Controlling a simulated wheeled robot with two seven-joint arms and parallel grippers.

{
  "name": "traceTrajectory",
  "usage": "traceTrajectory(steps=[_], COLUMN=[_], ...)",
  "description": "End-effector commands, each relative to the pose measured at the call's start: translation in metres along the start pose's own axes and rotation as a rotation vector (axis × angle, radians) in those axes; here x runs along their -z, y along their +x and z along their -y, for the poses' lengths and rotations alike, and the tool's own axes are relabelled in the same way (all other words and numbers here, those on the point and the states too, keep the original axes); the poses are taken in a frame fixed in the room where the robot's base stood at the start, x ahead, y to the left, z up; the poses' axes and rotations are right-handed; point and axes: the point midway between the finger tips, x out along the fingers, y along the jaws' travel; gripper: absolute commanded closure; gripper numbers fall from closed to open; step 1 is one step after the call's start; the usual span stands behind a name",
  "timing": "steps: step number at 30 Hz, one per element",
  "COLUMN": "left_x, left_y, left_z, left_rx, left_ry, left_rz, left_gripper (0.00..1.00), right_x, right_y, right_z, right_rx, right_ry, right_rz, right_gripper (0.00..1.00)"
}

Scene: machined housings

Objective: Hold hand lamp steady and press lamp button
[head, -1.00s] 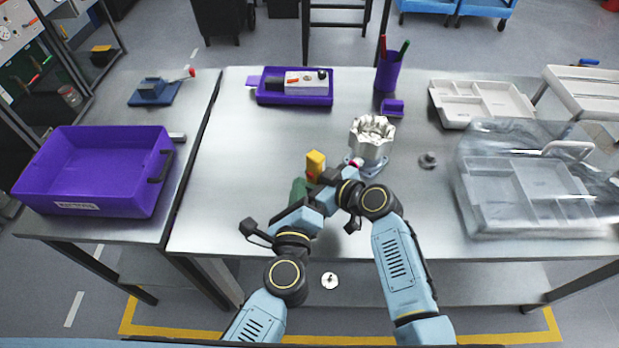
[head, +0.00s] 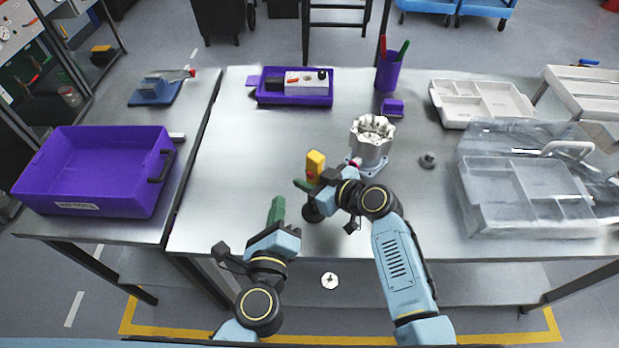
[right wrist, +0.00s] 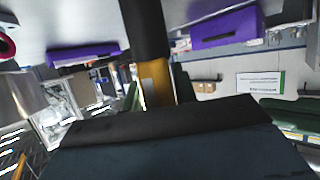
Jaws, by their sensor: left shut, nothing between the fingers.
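The hand lamp (head: 316,161) stands near the table's front middle, yellow at the top with a red spot, probably its button, below. A dark round part shows at its lower end; whether it touches the table is unclear. My right gripper (head: 308,187) is around the lamp's middle, its green fingers closed on it. In the right wrist view the lamp's yellow and black body (right wrist: 156,80) stands between the fingers. My left gripper (head: 277,208) is shut and empty, left of the lamp and apart from it, over the table's front edge.
A silver machined housing (head: 371,145) stands just behind the right gripper. A purple tray (head: 293,99) and a purple pen cup (head: 389,72) are at the back. A clear-lidded grey case (head: 480,200) is at the right. The table's left middle is clear.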

Motion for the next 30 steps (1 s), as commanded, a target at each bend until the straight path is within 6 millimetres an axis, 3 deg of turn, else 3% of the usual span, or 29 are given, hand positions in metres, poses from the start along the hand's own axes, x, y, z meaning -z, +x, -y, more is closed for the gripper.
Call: traceTrajectory(steps=[5, 17, 30], left_x=[0.000, 0.000, 0.000], left_y=[0.000, 0.000, 0.000], left_z=[0.000, 0.000, 0.000], left_rx=[0.000, 0.000, 0.000], left_ry=[0.000, -0.001, 0.000], left_rz=[0.000, 0.000, 0.000], left_gripper=[1.00, 1.00, 1.00], right_x=[0.000, -0.001, -0.001], right_y=[0.000, -0.008, -0.084], right_z=[0.000, -0.001, 0.000], right_rx=[0.000, -0.002, -0.002], right_ry=[0.000, -0.002, -0.005], right_rz=[0.000, 0.000, 0.003], right_gripper=[0.50, 0.50, 0.50])
